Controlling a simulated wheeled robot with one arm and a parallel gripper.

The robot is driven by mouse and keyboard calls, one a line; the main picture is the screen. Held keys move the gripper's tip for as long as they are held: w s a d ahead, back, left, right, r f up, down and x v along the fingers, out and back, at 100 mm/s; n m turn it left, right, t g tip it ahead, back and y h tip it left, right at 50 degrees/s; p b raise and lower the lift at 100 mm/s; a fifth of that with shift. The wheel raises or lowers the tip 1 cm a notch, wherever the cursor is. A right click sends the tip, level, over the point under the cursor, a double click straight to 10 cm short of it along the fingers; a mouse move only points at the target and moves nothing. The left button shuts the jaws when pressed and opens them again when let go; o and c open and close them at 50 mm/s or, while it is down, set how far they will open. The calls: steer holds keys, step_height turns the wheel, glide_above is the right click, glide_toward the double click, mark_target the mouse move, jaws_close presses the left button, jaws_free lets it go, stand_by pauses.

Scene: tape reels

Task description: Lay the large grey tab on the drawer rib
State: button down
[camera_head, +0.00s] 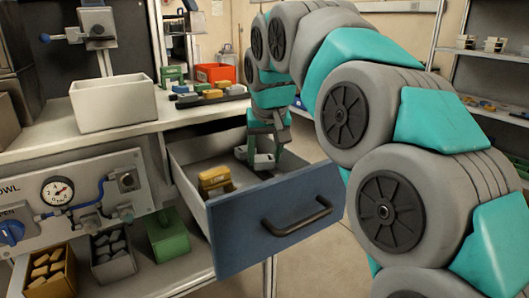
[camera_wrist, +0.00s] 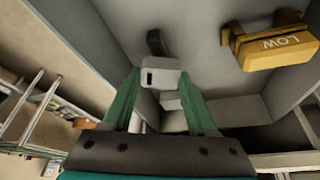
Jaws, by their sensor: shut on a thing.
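The large grey tab (camera_wrist: 160,77), a pale grey block with a dark slot, is between the green fingertips of my gripper (camera_wrist: 161,88) in the wrist view. My gripper is shut on it. In the head view my gripper (camera_head: 262,150) reaches down into the open drawer (camera_head: 287,211), and the grey tab (camera_head: 263,161) shows small at its tips. I cannot tell whether the tab touches anything below. I cannot clearly make out the drawer rib.
A yellow block marked LOW (camera_wrist: 279,50) is in the drawer; yellow pieces (camera_head: 215,181) show there at the left in the head view. A dark piece (camera_wrist: 156,42) stands just past the tab. A white bin (camera_head: 114,103) stands on the bench. The drawer walls stand close around my gripper.

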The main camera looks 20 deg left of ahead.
steer(key=shift+f+b, duration=0.3)
steer(key=shift+f, duration=0.25)
stand_by(0.4)
steer(key=shift+c, duration=0.6)
jaws_free()
steer(key=shift+r, duration=0.2)
